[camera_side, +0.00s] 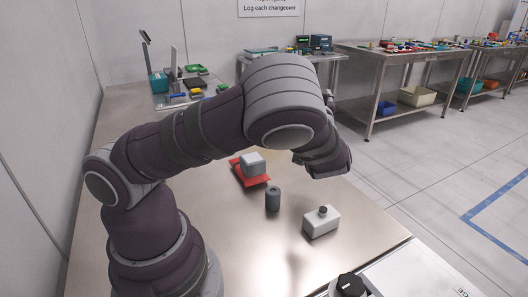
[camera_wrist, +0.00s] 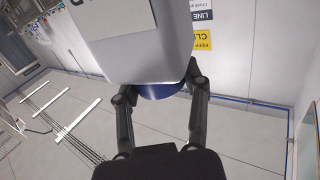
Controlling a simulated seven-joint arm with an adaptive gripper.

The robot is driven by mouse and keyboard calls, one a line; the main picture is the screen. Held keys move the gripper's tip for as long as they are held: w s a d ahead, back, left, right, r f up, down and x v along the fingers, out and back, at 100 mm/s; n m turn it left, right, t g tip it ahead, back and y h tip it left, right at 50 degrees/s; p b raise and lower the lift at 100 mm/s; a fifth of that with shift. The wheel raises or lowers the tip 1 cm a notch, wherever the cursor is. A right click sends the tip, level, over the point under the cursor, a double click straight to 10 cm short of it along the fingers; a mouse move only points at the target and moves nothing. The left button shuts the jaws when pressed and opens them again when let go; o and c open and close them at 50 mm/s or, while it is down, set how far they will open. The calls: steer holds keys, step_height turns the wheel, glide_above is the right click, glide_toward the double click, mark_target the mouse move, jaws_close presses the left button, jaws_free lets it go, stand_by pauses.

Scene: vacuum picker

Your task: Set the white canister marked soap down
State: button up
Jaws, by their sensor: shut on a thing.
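In the wrist view my gripper (camera_wrist: 160,107) is shut on a large pale white-grey canister (camera_wrist: 137,48) with a dark blue round part (camera_wrist: 160,91) at its near end. The canister runs out of the top of the picture. Only the edge of some dark lettering shows on it, too little to read. In the side view my arm hides the gripper and the held canister.
A dark grey cylinder (camera_side: 273,199) stands left of the capped container. A pale grey block (camera_side: 253,162) sits on a red tray (camera_side: 263,179) behind it. A white unit with a black knob (camera_side: 350,286) is at the front edge. Bare table lies left of the cylinder.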

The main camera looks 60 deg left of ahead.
steer(key=shift+w+a+f+m+t+h, duration=0.15)
steer(key=shift+w+a+m+t+h, duration=0.5)
steer(key=shift+a, duration=0.2)
steer(key=shift+t, duration=0.25)
step_height(320, 180, down, 10)
steer(key=shift+w+r, duration=0.1)
steer(key=shift+w, duration=0.05)
steer(key=o, duration=1.2)
steer(key=shift+f, duration=0.2)
